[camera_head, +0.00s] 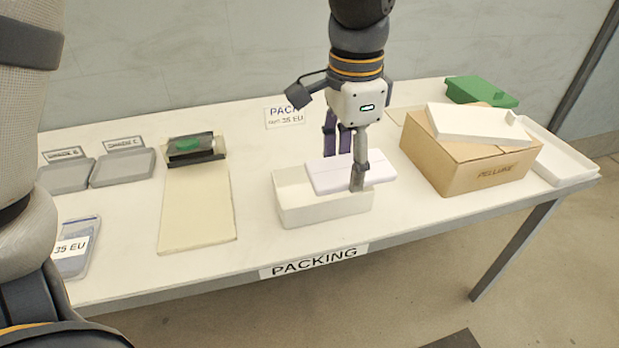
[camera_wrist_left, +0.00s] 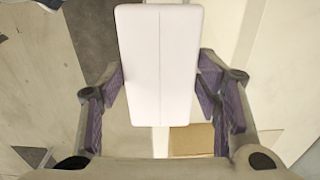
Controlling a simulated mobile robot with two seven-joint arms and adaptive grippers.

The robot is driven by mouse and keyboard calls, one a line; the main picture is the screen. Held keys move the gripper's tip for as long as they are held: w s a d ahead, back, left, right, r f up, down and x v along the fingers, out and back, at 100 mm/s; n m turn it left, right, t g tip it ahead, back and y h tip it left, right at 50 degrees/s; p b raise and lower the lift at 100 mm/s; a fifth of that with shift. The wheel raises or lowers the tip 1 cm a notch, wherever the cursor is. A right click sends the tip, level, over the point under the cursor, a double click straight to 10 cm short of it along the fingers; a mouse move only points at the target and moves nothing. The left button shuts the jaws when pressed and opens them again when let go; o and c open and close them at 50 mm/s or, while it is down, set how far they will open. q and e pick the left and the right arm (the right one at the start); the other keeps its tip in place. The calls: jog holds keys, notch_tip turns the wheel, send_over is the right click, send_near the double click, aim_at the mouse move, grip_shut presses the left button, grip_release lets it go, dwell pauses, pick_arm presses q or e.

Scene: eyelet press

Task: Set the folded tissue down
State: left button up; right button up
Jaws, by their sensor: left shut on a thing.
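The folded tissue (camera_head: 325,176) is a flat, pale white-lilac slab with a crease along its middle. My left gripper (camera_head: 346,170) is shut on its two long sides, and the far finger is partly hidden behind it. In the left wrist view the tissue (camera_wrist_left: 158,50) sits between the purple finger pads (camera_wrist_left: 158,95). In the head view the tissue is over the open white box (camera_head: 318,214), overlapping its right part and back edge. I cannot tell whether it touches the rim. The inside of the box is partly hidden. My right gripper is not in view.
A brown carton (camera_head: 475,172) with a white lid (camera_head: 475,124) on it stands to the right, near a white tray (camera_head: 552,160) and a green box (camera_head: 482,92). A cream board (camera_head: 196,205) and grey trays (camera_head: 122,168) lie left. The table front edge is close.

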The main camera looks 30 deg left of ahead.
aim_at(329, 158)
pick_arm(q)
jog(key=w+a+f, duration=0.2)
jog(key=a+f, duration=0.1)
jog(key=w+a+f+b, duration=0.1)
jog(key=a, duration=0.1)
jog(key=shift+w+f, duration=0.15)
jog(key=shift+w, duration=0.2)
jog(key=a+f, duration=0.1)
jog(key=w+a+f, duration=0.1)
jog(key=f, duration=0.1)
jog(key=w+a+f, duration=0.1)
jog(key=shift+a+f+b, duration=0.1)
jog(key=shift+f+b, duration=0.2)
jog(key=shift+b, duration=0.05)
notch_tip(329, 158, down, 3)
jog(key=shift+a+r, duration=0.1)
jog(key=shift+a, duration=0.05)
jog(key=shift+w+f, duration=0.15)
jog(key=shift+f, duration=0.1)
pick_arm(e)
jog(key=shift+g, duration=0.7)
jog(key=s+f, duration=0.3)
pick_arm(q)
jog(key=shift+f, duration=0.1)
jog(key=shift+f, duration=0.5)
jog(key=o, duration=0.5)
jog(key=shift+o, duration=0.2)
